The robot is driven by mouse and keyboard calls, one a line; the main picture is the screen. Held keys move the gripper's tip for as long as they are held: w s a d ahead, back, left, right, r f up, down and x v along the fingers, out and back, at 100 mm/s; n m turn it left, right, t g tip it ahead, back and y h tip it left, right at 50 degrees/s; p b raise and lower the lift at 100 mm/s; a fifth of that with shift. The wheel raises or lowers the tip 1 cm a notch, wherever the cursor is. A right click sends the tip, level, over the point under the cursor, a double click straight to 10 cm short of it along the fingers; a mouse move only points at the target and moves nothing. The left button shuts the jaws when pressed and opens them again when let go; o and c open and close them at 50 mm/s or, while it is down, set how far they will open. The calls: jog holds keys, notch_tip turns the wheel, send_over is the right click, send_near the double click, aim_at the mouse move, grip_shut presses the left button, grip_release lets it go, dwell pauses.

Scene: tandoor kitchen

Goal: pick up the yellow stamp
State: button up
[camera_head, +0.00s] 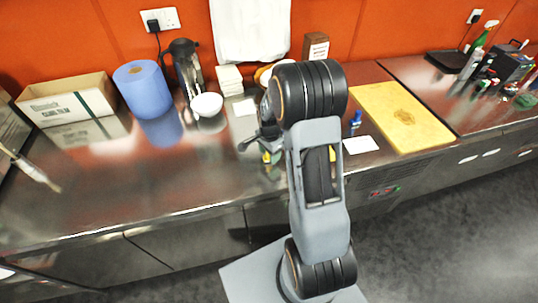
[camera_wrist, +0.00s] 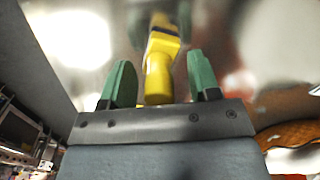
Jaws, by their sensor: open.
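The yellow stamp (camera_wrist: 160,62) shows in the wrist view, with a round handle toward me and a wider block at its far end. It lies between the two green fingers of my gripper (camera_wrist: 161,80), with gaps on both sides. My gripper is open. In the head view my arm hides most of the stamp; a small bit of yellow (camera_head: 266,157) shows by my gripper, over the steel counter (camera_head: 150,185).
A blue stamp-like item (camera_head: 355,121) and a white card (camera_head: 360,145) are right of my arm. A yellow board (camera_head: 400,115) lies farther right. A white bowl (camera_head: 206,105), blue roll (camera_head: 147,88) and box (camera_head: 70,100) stand left. The front left counter is mostly clear.

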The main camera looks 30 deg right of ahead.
jog(key=shift+f, duration=0.15)
jog(key=c, duration=0.9)
jog(key=shift+c, duration=0.2)
jog(key=shift+r, duration=0.3)
jog(key=r, duration=0.3)
jog(key=shift+s+d+r+b, duration=0.1)
jog(key=shift+s+r+b, duration=0.15)
jog(key=shift+s+b, duration=0.05)
jog(key=s+d+r+b, duration=0.2)
jog(key=s+d+r, duration=0.1)
jog(key=s+r, duration=0.6)
jog(key=s, duration=0.4)
jog(key=shift+d, duration=0.1)
